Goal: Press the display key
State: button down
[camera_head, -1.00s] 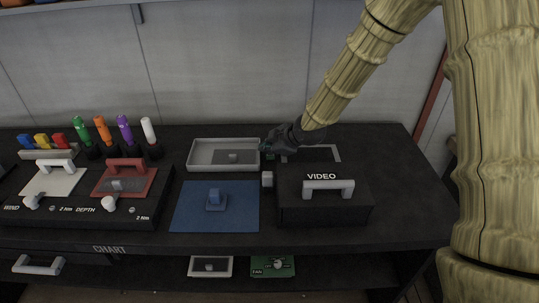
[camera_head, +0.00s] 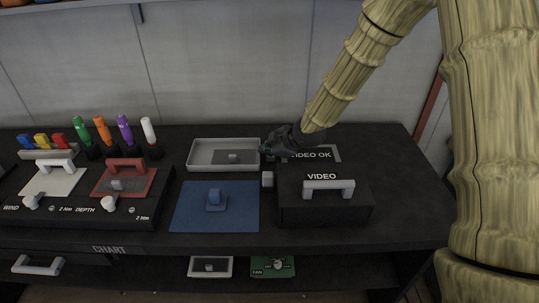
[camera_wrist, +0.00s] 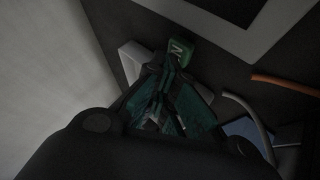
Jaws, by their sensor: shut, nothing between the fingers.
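A small green key with a pale letter (camera_wrist: 181,50) shows in the wrist view, just beyond my fingertips; it looks to be the display key. My gripper (camera_wrist: 172,72) is shut and empty, its tips at or very near the key's edge; contact is hard to tell. In the head view my gripper (camera_head: 270,151) points left, beside the right end of the grey tray, and hides the key. The display (camera_head: 318,155) behind the VIDEO box (camera_head: 290,212) reads "VIDEO OK", its left part covered by my gripper.
The grey tray (camera_head: 192,160) holds a small part. A blue mat (camera_head: 184,214) with a blue block (camera_head: 216,198) lies in front. A handle (camera_head: 328,187) stands on the VIDEO box. Coloured markers (camera_head: 103,130) stand left. The bench's right end is clear.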

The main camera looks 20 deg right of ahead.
aim_at(268, 158)
jog(key=shift+r+p, duration=0.35)
jog(key=shift+r, duration=0.05)
notch_tip(268, 158, up, 6)
jog(key=p, duration=0.4)
dwell(0.5)
